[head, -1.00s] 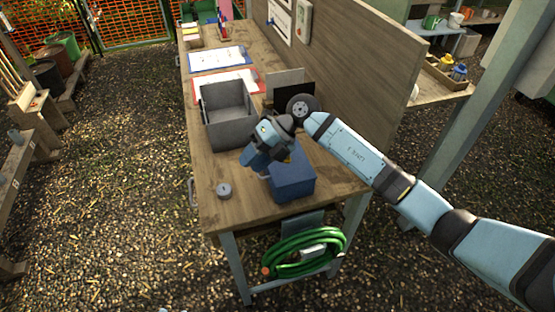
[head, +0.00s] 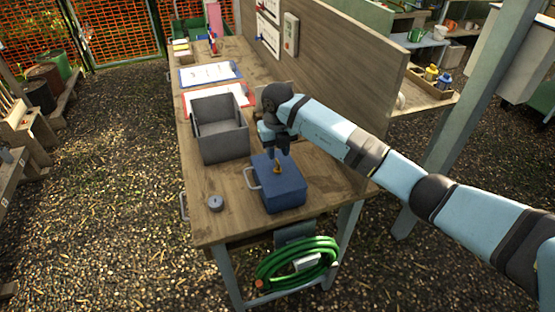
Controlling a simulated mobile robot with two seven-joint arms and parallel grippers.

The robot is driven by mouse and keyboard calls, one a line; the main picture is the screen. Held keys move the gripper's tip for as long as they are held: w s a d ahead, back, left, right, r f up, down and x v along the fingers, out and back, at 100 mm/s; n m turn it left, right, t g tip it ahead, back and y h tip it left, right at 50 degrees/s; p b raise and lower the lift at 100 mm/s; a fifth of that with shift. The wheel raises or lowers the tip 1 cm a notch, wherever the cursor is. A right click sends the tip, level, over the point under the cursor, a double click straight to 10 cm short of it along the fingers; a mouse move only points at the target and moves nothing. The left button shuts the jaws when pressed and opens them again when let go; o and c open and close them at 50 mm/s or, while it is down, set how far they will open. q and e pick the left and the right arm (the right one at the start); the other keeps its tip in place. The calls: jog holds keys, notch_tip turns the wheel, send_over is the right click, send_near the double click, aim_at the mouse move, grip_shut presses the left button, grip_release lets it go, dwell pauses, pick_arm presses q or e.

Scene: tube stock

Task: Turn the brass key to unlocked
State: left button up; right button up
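A small brass key (head: 277,170) stands up from the top of a blue box (head: 284,194), which sits on the wooden bench near its front end. The box has a pale metal handle on its left side. My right gripper (head: 278,157) points down just above the key. Its two dark fingers stand apart, with the key below and between their tips. I cannot tell whether a finger touches the key. The key's turn position is too small to read. My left gripper is not in view.
A grey open bin (head: 220,143) stands behind the blue box on the bench (head: 218,228). A small round grey object (head: 215,203) lies left of the box. A wooden back panel (head: 345,85) rises along the right. A green hose (head: 298,262) hangs below the front edge.

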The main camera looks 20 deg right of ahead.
aim_at(278, 162)
jog(key=shift+f, duration=2.3)
grip_shut()
